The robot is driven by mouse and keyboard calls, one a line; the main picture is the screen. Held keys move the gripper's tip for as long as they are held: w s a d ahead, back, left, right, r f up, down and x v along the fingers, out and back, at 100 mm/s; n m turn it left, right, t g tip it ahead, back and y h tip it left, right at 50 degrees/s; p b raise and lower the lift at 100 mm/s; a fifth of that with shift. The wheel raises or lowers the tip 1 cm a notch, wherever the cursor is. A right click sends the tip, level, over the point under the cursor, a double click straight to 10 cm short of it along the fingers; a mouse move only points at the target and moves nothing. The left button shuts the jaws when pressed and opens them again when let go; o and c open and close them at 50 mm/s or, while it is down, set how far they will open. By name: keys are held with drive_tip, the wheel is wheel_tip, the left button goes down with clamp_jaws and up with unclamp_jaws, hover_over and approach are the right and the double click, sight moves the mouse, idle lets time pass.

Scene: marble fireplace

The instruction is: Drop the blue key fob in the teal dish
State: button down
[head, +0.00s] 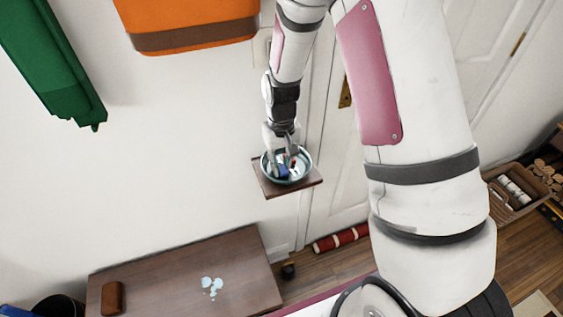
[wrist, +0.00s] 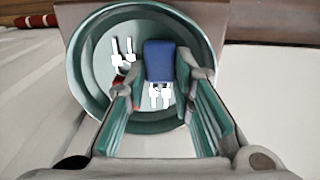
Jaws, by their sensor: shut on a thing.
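The blue key fob (wrist: 160,62) is between the fingertips of my gripper (wrist: 158,75), which is shut on it. White keys (wrist: 160,96) hang at its lower end in the wrist view. The round teal dish (wrist: 83,75) lies behind and around the fob in that view. In the head view my gripper (head: 282,155) points down at the teal dish (head: 309,173), with the blue fob (head: 283,172) over its inside. I cannot tell whether the fob touches the dish floor.
Other white keys (wrist: 122,52) with a bit of red lie in the dish. The dish stands on a small brown wall shelf (head: 272,192) beside a white door. A brown bench (head: 180,270) with pale blue spots and a brown case (head: 112,298) is below. An orange bag (head: 190,25) hangs above.

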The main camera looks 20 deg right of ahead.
drive_tip(key=shift+f, duration=0.4)
drive_tip(key=c, duration=1.4)
unclamp_jaws()
drive_tip(key=shift+o, duration=0.2)
wheel_tip(320, 180, up, 8)
drive_tip(key=shift+r, duration=0.2)
wheel_tip(320, 180, up, 9)
drive_tip(key=t, duration=0.1)
hover_over(281, 166)
drive_tip(key=s, duration=0.4)
drive_tip(key=s+r+t, duration=0.1)
drive_tip(key=s+r, duration=0.5)
drive_tip(key=s, duration=0.4)
drive_tip(key=s+r+t, duration=0.2)
drive_tip(key=s+r, duration=0.4)
drive_tip(key=s, duration=0.5)
drive_tip(key=shift+s+d, duration=0.15)
drive_tip(key=shift+d, duration=0.05)
